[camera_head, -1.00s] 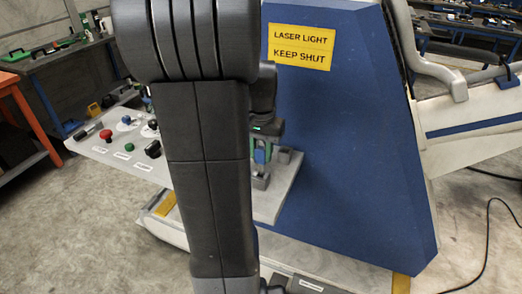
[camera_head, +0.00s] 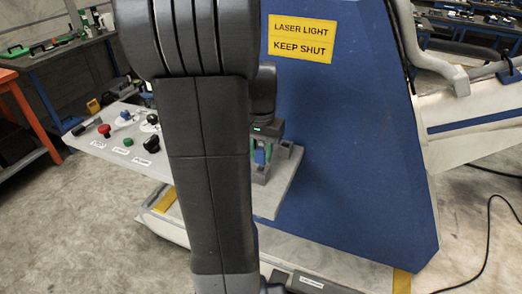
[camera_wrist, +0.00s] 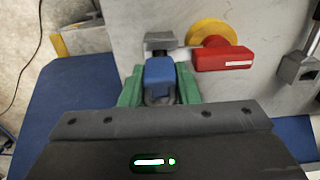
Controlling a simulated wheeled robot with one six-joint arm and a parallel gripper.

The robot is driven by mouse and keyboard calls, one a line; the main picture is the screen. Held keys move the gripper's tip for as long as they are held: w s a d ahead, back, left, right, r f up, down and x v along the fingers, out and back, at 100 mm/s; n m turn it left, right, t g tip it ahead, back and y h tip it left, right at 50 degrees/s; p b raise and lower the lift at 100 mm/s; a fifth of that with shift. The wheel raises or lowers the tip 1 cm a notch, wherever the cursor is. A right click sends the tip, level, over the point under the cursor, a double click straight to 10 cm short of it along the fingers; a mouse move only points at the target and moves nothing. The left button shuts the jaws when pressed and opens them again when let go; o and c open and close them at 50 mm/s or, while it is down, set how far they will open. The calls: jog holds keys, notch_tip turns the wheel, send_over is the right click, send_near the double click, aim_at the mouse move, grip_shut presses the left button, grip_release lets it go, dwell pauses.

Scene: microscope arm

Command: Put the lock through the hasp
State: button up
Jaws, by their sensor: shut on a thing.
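My gripper (camera_wrist: 160,90) has green fingers on both sides of a blue lock (camera_wrist: 159,72) and is shut on it. A grey metal fitting (camera_wrist: 160,43), which looks like the hasp, is on the pale panel just beyond the lock. The lock's shackle is hidden, so I cannot tell whether it passes through the hasp. In the head view, my gripper (camera_head: 263,152) and the blue lock (camera_head: 260,156) are low over the panel's right end, partly hidden behind my arm.
A red handle on a yellow disc (camera_wrist: 208,30) is close on the right in the wrist view, with a grey bracket (camera_wrist: 298,68) beyond. The panel (camera_head: 120,152) carries several knobs. A blue housing (camera_head: 350,140) with a yellow sign stands right of my gripper.

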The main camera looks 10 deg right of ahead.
jog(key=shift+f+b, duration=0.75)
jog(key=shift+f, duration=0.45)
jog(key=o, duration=1.1)
jog(key=shift+o, duration=0.2)
notch_tip(320, 180, up, 14)
jog(key=shift+f+p, duration=0.1)
jog(key=shift+p, duration=0.3)
jog(key=shift+f, duration=0.1)
notch_tip(320, 180, down, 13)
jog(key=shift+r, duration=0.1)
jog(key=shift+f, duration=0.2)
